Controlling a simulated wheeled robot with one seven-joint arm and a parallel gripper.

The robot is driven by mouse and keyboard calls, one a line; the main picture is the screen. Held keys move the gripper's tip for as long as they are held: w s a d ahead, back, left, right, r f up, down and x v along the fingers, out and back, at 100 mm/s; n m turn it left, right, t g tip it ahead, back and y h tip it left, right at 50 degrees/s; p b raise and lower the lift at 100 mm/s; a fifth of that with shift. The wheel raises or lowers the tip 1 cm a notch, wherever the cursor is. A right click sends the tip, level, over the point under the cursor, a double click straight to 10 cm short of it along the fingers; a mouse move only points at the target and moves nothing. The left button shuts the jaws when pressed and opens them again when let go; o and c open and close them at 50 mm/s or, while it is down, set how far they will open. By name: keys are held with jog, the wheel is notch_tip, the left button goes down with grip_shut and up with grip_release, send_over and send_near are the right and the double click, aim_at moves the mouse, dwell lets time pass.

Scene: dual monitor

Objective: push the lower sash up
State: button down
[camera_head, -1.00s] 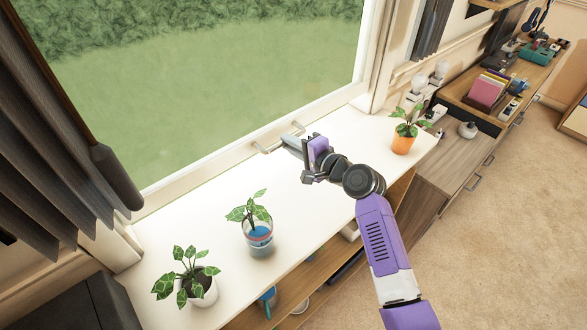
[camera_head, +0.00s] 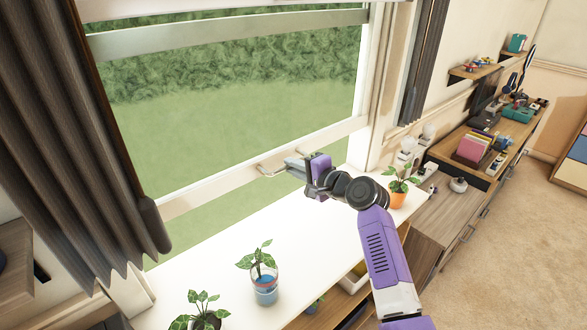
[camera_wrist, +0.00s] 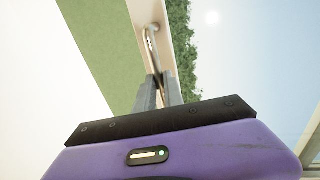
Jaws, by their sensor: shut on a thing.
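The lower sash is a pale frame with a bottom rail (camera_head: 215,190), raised above the sill with an open gap below it. A metal lift handle (camera_head: 268,171) is fixed on that rail. My gripper (camera_head: 290,163) is shut on the handle in the head view, its fingers partly hiding the bar. In the wrist view, the two grey fingers (camera_wrist: 157,90) close around the curved handle (camera_wrist: 151,42), with the sash rail beside it. The upper sash rail (camera_head: 230,36) crosses near the top of the head view.
Dark curtains (camera_head: 115,130) hang at the left. Room above the counter's middle is clear.

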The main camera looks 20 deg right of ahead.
jog(key=c, duration=1.5)
grip_release()
jog(key=shift+o, duration=0.2)
jog(key=shift+s, duration=0.1)
jog(key=b+v, duration=0.1)
jog(key=v, duration=0.6)
jog(key=shift+s, duration=0.3)
jog(key=shift+d+r, duration=0.1)
jog(key=shift+d, duration=0.1)
